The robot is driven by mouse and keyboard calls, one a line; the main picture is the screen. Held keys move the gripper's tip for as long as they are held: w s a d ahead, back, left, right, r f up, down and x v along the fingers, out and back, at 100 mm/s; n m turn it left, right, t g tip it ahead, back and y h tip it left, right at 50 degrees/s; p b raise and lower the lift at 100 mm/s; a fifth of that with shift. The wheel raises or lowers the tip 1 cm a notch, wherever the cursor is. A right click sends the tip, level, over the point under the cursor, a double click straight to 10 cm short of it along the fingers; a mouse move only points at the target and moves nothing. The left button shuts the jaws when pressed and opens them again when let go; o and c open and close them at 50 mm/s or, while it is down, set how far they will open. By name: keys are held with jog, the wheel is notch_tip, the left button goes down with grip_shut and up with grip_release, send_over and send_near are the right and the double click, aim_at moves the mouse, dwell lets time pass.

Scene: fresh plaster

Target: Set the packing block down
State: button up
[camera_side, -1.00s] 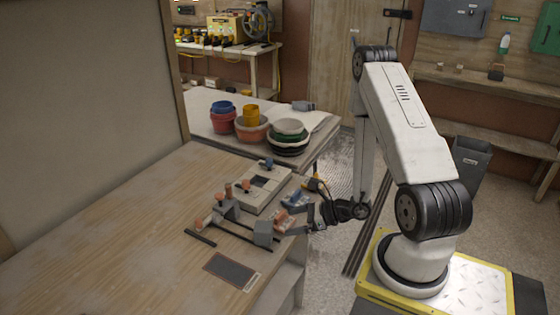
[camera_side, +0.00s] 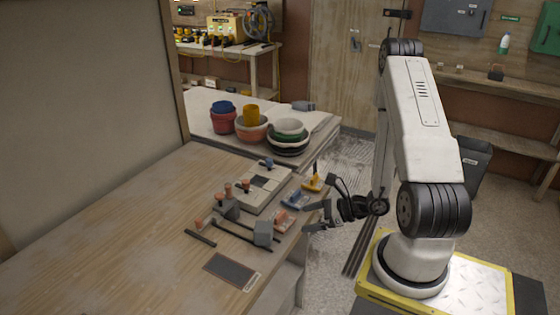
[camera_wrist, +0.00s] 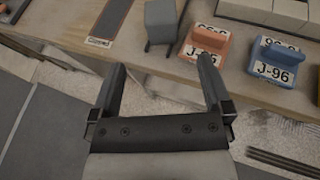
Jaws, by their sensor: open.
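The grey packing block (camera_side: 263,232) sits near the front edge of the wooden bench (camera_side: 110,235), at the end of two dark rods (camera_side: 238,235). I cannot tell whether it rests on the rods or between them. In the wrist view the block (camera_wrist: 160,20) is at the top middle, beyond my fingertips. My gripper (camera_side: 307,217) is open and empty, to the right of the block and apart from it. In the wrist view my gripper (camera_wrist: 162,64) shows both fingers spread with nothing between them.
A dark labelled plate (camera_side: 231,268) lies left of the block, near the front edge. Orange (camera_side: 283,220) and blue (camera_side: 295,200) labelled blocks stand to its right. A pale slotted fixture (camera_side: 262,188) and knobbed clamp parts (camera_side: 227,207) lie behind. The bench's left side is clear.

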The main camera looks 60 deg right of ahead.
jog(key=s+a+r+n+g+y, duration=0.1)
jog(key=s+a+r+n+g, duration=0.15)
jog(key=a+n+g, duration=0.6)
jog(key=s+a+r+n+g+y, duration=0.1)
jog(key=a+r+n+g, duration=0.3)
jog(key=n, duration=0.7)
jog(key=w+r+n+t+h, duration=0.2)
jog(key=w+r+n+h, duration=0.3)
jog(key=n, duration=0.7)
jog(key=shift+w+a+r+t+h, duration=0.25)
jog(key=shift+w+a+t+h, duration=0.15)
jog(key=shift+w+h, duration=0.5)
